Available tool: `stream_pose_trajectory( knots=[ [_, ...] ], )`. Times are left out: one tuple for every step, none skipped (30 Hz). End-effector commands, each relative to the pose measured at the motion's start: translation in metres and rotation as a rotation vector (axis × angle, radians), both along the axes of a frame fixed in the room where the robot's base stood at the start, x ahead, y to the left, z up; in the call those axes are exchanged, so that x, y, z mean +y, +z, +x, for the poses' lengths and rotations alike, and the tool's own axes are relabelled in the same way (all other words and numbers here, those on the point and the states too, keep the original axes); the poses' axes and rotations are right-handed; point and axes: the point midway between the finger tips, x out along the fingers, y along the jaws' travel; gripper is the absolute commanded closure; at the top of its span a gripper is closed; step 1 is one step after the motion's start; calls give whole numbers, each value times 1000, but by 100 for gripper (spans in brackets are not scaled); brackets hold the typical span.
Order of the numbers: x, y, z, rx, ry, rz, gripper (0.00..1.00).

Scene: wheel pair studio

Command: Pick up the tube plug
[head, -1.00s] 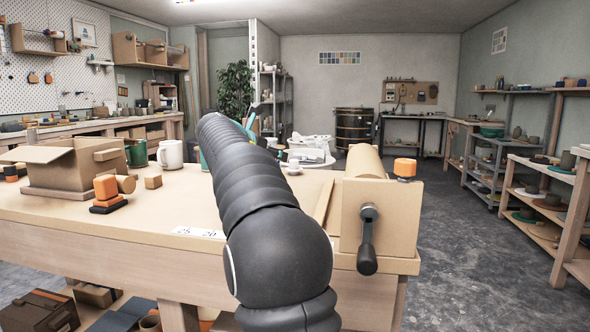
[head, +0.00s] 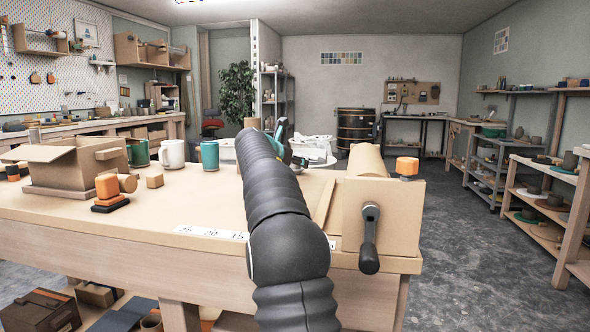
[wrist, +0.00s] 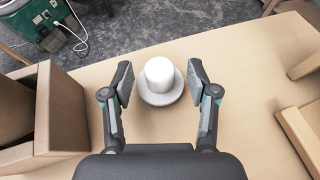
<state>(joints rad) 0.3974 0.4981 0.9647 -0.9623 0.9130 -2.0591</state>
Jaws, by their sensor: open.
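What looks like the tube plug (wrist: 160,75) is a white, round-topped piece on a wider pale grey round base. It stands upright on the tan tabletop near its far edge in the wrist view. My gripper (wrist: 159,83) is open, with one finger to the left of the plug and one to the right. There is a visible gap on both sides, and I cannot tell the height of the fingers over the table. In the head view my arm hides the plug and most of the gripper.
The workbench (head: 190,198) carries a cardboard box (head: 75,165), a white mug (head: 172,154), a teal mug (head: 210,156) and small blocks at left. A box with a black crank (head: 370,238) stands at right. In the wrist view, a brown box wall (wrist: 60,108) is close left of the gripper.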

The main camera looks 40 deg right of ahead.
Motion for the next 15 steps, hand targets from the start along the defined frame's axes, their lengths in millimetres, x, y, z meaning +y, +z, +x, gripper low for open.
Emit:
stream_pose_trajectory(
  knots=[
    [-1,0,1,-1,0,0,41],
    [-1,0,1,-2,1,0,41],
    [-1,0,0,-2,1,0,41],
    [-1,0,0,-2,1,0,41],
    [-1,0,0,-2,1,0,41],
    [-1,0,0,-1,1,-1,41],
    [-1,0,0,-1,1,-1,49],
    [-1,0,0,0,0,-1,56],
    [-1,0,0,0,0,-1,66],
    [-1,0,0,0,0,-1,74],
    [-1,0,0,0,0,-1,81],
    [-1,0,0,0,0,-1,91],
    [-1,0,0,0,0,-1,95],
    [-1,0,0,0,0,-1,95],
    [-1,0,0,0,0,-1,95]
  ],
)
